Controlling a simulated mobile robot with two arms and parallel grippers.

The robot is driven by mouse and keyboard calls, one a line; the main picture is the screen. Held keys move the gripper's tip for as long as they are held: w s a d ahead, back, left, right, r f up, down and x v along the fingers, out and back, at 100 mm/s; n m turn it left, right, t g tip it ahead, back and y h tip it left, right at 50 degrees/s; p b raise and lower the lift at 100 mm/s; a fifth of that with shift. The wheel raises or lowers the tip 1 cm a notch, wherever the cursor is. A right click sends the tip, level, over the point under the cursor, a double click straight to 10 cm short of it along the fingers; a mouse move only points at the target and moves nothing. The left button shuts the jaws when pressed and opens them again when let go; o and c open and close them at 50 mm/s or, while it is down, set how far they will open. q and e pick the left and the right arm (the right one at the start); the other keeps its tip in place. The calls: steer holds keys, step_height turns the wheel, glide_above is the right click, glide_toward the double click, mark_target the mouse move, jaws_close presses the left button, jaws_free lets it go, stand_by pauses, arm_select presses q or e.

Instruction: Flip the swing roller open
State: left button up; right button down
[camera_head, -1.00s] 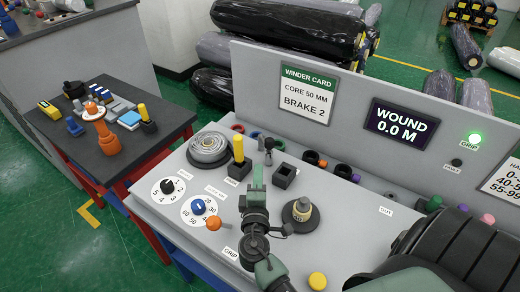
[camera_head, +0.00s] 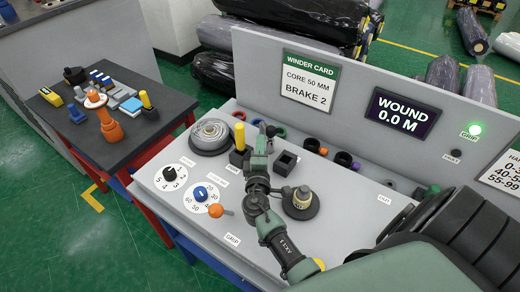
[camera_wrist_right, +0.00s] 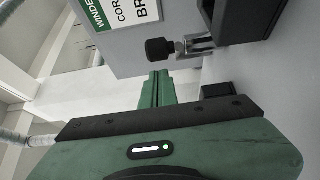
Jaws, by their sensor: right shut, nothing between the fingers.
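A small upright fitting with a black knob (camera_head: 270,131), which looks like the swing roller, stands on the grey panel between the yellow post and the square black holder. In the right wrist view its black knob (camera_wrist_right: 160,49) sits on a metal bracket, just ahead of my fingertips and apart from them. Part of the fitting is hidden behind my gripper in the head view. My right gripper (camera_head: 261,146) is shut and empty; its green fingers (camera_wrist_right: 157,88) point at the knob. My left gripper is not in view.
A roll of grey film (camera_head: 211,134), a yellow post (camera_head: 239,136) and a square black holder (camera_head: 285,163) stand close by. A spindle (camera_head: 302,199) is to the right. The upright board (camera_head: 330,120) rises behind. Free panel lies at the right front.

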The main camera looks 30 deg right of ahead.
mark_target(267, 133)
steer(key=shift+x, duration=1.3)
steer(key=shift+s+d+f+b, duration=0.2)
steer(key=shift+s+d+b, duration=0.05)
steer(key=shift+d+b, duration=0.1)
steer(key=shift+s+d, duration=0.15)
steer(key=shift+r, duration=0.15)
